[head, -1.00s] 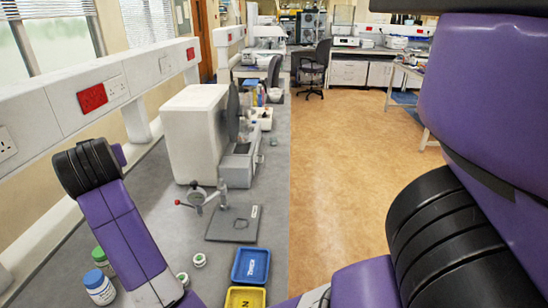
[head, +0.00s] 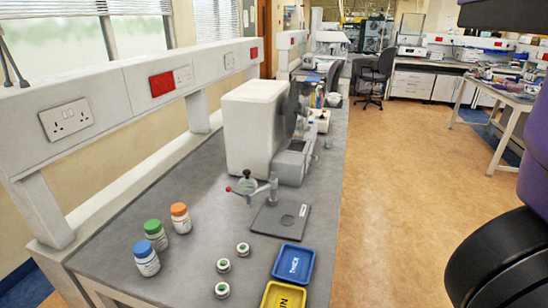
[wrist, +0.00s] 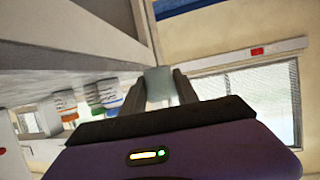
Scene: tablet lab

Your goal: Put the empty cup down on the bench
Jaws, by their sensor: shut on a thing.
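In the wrist view my gripper (wrist: 160,79) is shut on a small translucent greyish cup (wrist: 159,92), held between its two dark fingers. The wrist picture looks upside down, with bottles hanging from the bench. The cup shows near the bench's end edge against the wall; I cannot tell its height or whether it touches anything. The grey bench (head: 190,225) runs away along the left in the head view. Neither gripper nor cup shows there.
White bottles with blue (head: 146,258), green (head: 155,235) and orange (head: 180,218) caps stand at the near left. Small green-topped pots (head: 223,265), a blue tray (head: 294,262), a yellow tray (head: 283,295) and a metal stand (head: 281,220) lie right. Bare bench lies between.

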